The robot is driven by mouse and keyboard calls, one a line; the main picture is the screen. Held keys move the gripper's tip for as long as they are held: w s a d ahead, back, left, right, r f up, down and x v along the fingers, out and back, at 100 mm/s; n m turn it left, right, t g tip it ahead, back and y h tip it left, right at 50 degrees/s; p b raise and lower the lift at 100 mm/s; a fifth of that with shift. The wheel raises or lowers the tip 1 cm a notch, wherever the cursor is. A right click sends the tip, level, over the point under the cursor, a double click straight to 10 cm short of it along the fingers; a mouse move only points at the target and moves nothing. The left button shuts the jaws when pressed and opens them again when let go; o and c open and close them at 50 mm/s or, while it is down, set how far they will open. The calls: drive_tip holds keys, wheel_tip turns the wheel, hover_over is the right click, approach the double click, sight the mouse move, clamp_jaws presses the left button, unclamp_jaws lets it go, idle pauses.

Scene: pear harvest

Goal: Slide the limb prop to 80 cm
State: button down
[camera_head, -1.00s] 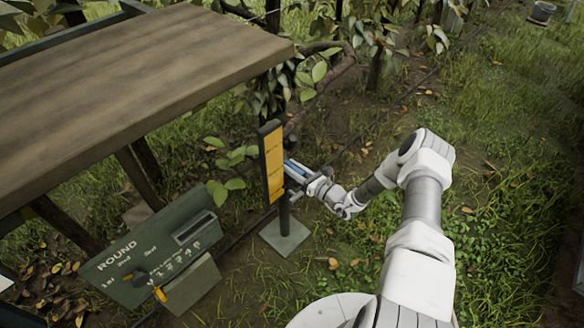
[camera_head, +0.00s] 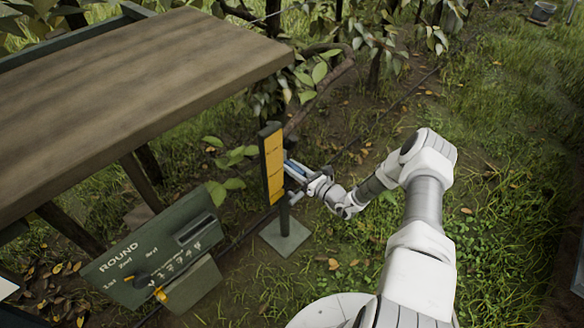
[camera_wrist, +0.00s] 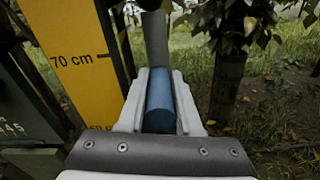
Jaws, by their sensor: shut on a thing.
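The limb prop has a yellow scale board (camera_head: 273,168), a dark post (camera_head: 284,215) and a square grey foot plate (camera_head: 285,237) on the ground. In the wrist view the yellow scale (camera_wrist: 65,45) shows a 70 cm line, with a partly hidden 60 mark lower down. My gripper (camera_head: 297,172) is just right of the board, shut on a blue handle (camera_wrist: 159,100), which lies between the two pale fingers. A grey bar (camera_wrist: 155,40) shows beyond the handle. No pointer against the scale is clear, so I cannot tell the prop's exact setting.
A wooden tabletop (camera_head: 120,75) stands at the left, close to the board. A green ROUND panel (camera_head: 150,262) stands low in front of it. A bent branch (camera_head: 325,90) and leaves lie behind the prop. Open grass (camera_head: 510,150) lies to the right.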

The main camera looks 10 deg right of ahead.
wheel_tip(320, 180, up, 8)
drive_tip(key=p, duration=0.4)
drive_tip(key=shift+f, duration=0.15)
